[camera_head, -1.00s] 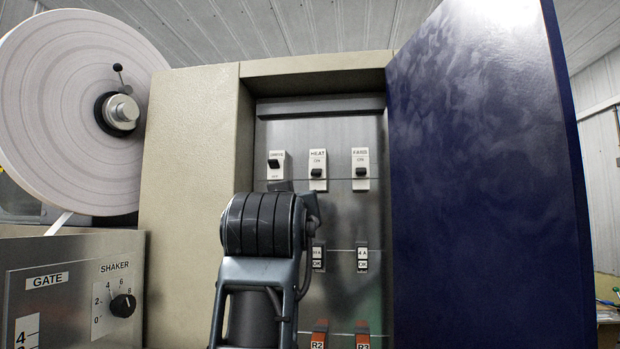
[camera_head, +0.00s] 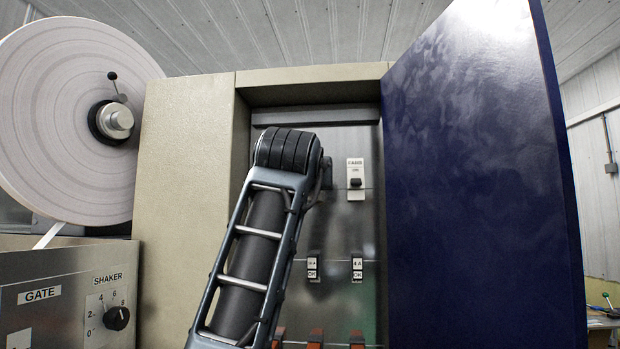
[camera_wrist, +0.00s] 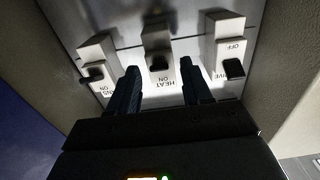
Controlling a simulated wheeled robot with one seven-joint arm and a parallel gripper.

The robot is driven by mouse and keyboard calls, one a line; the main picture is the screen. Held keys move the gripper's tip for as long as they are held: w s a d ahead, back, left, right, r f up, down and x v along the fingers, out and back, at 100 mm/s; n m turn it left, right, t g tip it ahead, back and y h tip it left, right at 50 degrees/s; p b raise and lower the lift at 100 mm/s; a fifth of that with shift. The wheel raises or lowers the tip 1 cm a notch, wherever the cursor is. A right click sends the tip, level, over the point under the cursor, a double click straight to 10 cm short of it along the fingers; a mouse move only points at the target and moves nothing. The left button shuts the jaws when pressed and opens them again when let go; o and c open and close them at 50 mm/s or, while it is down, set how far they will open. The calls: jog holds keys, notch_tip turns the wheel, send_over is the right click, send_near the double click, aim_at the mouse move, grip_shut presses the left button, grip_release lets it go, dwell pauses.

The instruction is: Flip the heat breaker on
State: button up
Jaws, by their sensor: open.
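The heat breaker (camera_wrist: 157,35) is the middle white switch in the wrist view, where labels appear upside down. Its black toggle (camera_wrist: 159,62) sits beyond the visible word ON, on the side away from the HEAT label. My gripper (camera_wrist: 159,68) is open, with one dark finger on each side of the heat breaker's toggle and label area. I cannot tell whether either finger touches the breaker. In the head view my arm hides the heat breaker and my gripper.
The fans breaker (camera_head: 355,172) is right of my arm in the head view; it is at left in the wrist view (camera_wrist: 97,55). The drive breaker (camera_wrist: 230,45) is at right there. A blue door (camera_head: 470,180) stands open at right, and the beige cabinet wall (camera_head: 190,190) is at left.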

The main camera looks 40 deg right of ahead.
jog(key=shift+w+d, duration=0.35)
jog(key=shift+d, duration=0.05)
grip_shut()
